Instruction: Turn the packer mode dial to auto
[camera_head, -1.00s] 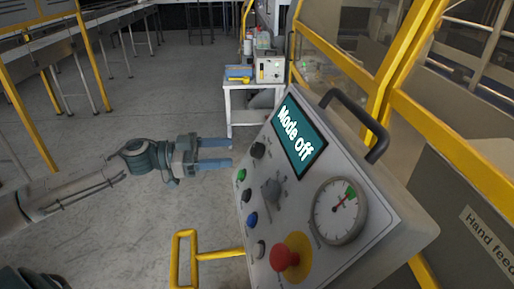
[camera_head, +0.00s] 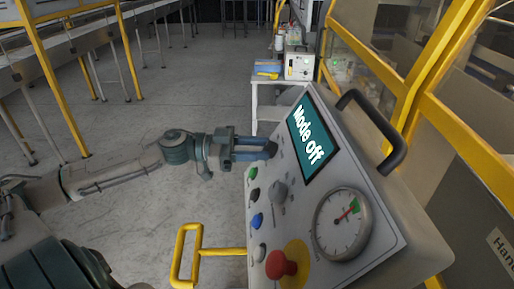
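The control panel (camera_head: 330,262) tilts up on the right, and its teal screen (camera_head: 311,140) reads "Mode off". A dark knob (camera_head: 271,151) sits at the panel's upper left edge, partly hidden by my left gripper (camera_head: 270,148). The labels are too small to read, so I cannot tell which knob is the mode dial. My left gripper's two blue fingers show a gap between them, and their tips are at the dark knob. Whether they press on it is unclear. My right gripper is out of view.
Green (camera_head: 253,173), blue (camera_head: 257,221) and other buttons line the panel's left edge. A red mushroom button (camera_head: 281,264) and a round gauge (camera_head: 342,224) are lower down. A black handle (camera_head: 376,130) arches at the far side. A yellow rail (camera_head: 188,255) stands below.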

